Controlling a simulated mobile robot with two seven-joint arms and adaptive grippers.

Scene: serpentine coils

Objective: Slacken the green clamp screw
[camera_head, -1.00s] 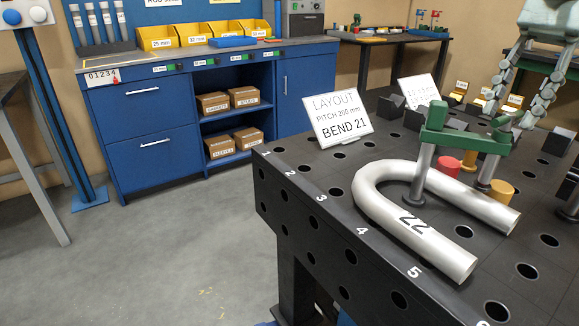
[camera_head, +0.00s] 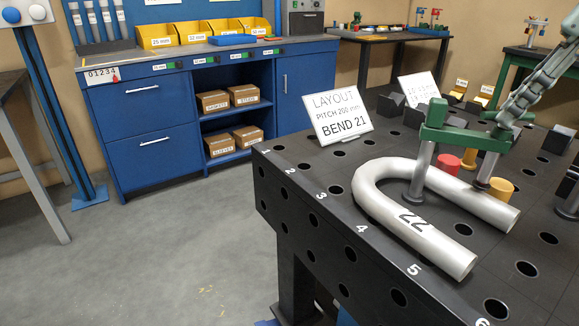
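The green clamp (camera_head: 455,138) stands on the black perforated table, its left post (camera_head: 420,172) planted inside the bend of a silver U-shaped tube marked 22 (camera_head: 385,205). The clamp's screw spindle (camera_head: 486,168) goes down from the right end of the green arm to a dark foot at the tube's far leg. I cannot tell whether the foot presses on the tube. My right gripper (camera_head: 504,122) reaches in from the upper right, with its fingertips at the screw end of the clamp. Whether they touch or close on the screw is unclear. My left gripper is out of view.
Red (camera_head: 447,164) and yellow (camera_head: 500,190) cylinders stand close to the clamp. A sign reading BEND 21 (camera_head: 338,115) stands behind the tube, with dark blocks (camera_head: 415,117) farther back.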

